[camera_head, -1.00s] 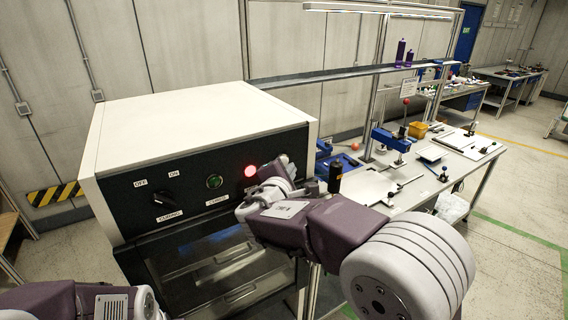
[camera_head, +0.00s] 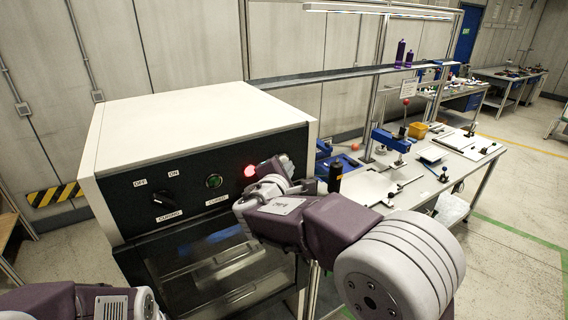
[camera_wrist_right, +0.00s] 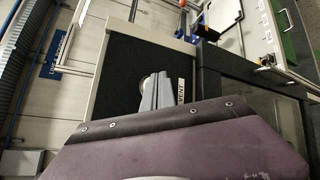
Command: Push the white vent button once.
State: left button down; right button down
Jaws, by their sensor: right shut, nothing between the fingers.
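The machine's dark front panel (camera_head: 138,205) carries the vent button, a pale round shape (camera_wrist_right: 147,84) in the right wrist view, beside the label VENT (camera_wrist_right: 181,91). My right gripper (camera_wrist_right: 160,90) is shut and empty, with its grey fingertips right at the button and covering much of it. I cannot tell whether they touch it or whether it is pressed in. In the head view my right gripper (camera_head: 277,168) is at the panel's right end and hides most of the button. My left arm shows at the lower left, but its gripper is out of view.
A lit red lamp (camera_head: 250,171), a green button (camera_head: 214,181) and a black OFF/ON knob (camera_head: 164,199) lie left of my right gripper on the panel. A dark bottle (camera_head: 335,177) and a workbench (camera_head: 455,167) stand to the right.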

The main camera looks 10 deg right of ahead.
jog(key=shift+w+a, duration=0.15)
jog(key=shift+w, duration=0.25)
dwell(0.3)
jog(key=shift+s+d+b, duration=0.3)
jog(key=shift+s+b, duration=0.35)
jog(key=shift+s, duration=0.2)
jog(key=s, duration=0.1)
jog(key=s+d+b, duration=0.1)
jog(key=s, duration=0.1)
jog(key=s+b, duration=0.1)
jog(key=shift+s+d, duration=0.3)
jog(key=shift+d, duration=0.05)
